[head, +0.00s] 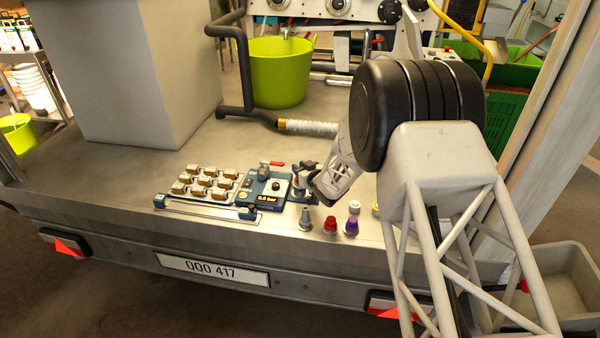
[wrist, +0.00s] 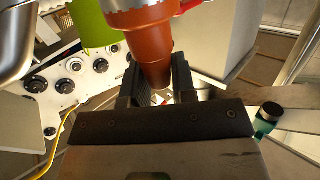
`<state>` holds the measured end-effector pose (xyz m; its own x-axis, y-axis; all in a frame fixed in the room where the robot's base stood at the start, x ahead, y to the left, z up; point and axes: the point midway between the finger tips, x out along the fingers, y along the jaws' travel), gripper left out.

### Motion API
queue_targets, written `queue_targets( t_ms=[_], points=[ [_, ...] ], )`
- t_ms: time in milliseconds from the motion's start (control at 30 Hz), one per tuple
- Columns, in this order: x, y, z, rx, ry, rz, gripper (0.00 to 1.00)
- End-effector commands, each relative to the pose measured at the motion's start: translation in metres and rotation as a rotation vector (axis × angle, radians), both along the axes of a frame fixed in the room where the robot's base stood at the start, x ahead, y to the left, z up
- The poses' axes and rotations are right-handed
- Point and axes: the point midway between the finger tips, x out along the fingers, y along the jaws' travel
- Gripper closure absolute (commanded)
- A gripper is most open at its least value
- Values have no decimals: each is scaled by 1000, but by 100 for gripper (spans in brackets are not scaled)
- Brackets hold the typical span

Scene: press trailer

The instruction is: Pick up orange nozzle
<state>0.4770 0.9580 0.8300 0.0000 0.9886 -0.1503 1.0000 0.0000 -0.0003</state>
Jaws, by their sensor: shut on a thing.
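The orange nozzle (wrist: 152,42) fills the upper middle of the wrist view, its wider part at the top and its narrow end between the two dark fingers. My gripper (wrist: 155,82) is shut on it around the narrow part. In the head view my gripper (head: 309,178) is low over the trailer bed, just right of a blue gauge unit (head: 267,190). I cannot make out the orange nozzle in the head view; the gripper and arm hide that spot.
Grey (head: 305,220), red (head: 330,225), purple (head: 351,226) and white (head: 355,207) nozzles stand close in front of my gripper. A rack of brass pieces (head: 207,184) lies left of the gauge unit. A green bucket (head: 279,72) and a large grey block (head: 135,75) stand farther back.

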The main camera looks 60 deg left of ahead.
Motion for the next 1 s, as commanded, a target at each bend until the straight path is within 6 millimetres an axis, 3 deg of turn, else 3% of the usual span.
queue_targets(
  t_ms=[500, 1000],
  points=[
    [0, 0, 72, 2, -1, 0, 100],
    [0, 0, 84, 1, 0, 0, 100]
  ],
)
